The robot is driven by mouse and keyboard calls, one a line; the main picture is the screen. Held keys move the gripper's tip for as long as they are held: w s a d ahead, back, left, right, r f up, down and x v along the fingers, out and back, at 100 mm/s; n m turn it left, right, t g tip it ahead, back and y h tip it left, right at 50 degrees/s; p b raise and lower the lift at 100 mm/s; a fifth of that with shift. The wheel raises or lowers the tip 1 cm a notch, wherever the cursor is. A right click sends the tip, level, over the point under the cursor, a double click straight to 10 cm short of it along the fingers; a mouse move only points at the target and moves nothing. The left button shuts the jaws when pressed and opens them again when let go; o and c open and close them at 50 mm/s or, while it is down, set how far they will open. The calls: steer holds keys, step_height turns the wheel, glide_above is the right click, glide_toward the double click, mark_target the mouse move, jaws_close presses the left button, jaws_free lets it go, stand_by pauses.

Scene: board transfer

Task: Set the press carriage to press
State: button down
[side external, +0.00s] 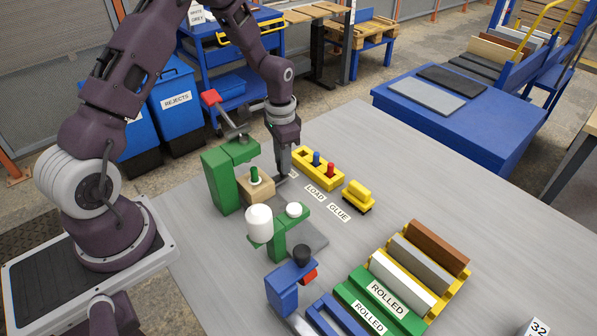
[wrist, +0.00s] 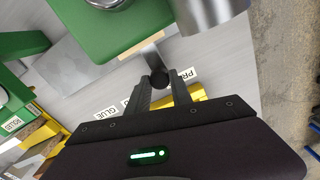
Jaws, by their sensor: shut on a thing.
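The green press (side external: 219,180) with a red-tipped lever (side external: 211,98) stands at the left of the table. A tan block (side external: 257,190) with a green peg sits at its front, and its edge shows under the green part in the wrist view (wrist: 143,46). My gripper (side external: 283,172) points down beside the block. In the wrist view its fingers (wrist: 160,84) are shut on a dark round knob (wrist: 159,76) at the end of a grey bar that runs toward the block. The knob is beside the PRESS label (wrist: 187,74). LOAD (side external: 315,193) and GLUE (side external: 339,212) labels lie farther along.
A yellow holder (side external: 325,174) with coloured pegs and a yellow block (side external: 357,195) stand close to my gripper's right. A green glue station (side external: 278,240) with a white bottle stands in front. Racks of coloured bars (side external: 425,262) are at the right front. The table's far right is clear.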

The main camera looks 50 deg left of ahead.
steer(key=shift+a, duration=1.55)
steer(key=c, duration=1.1)
jaws_free()
steer(key=shift+c, duration=0.2)
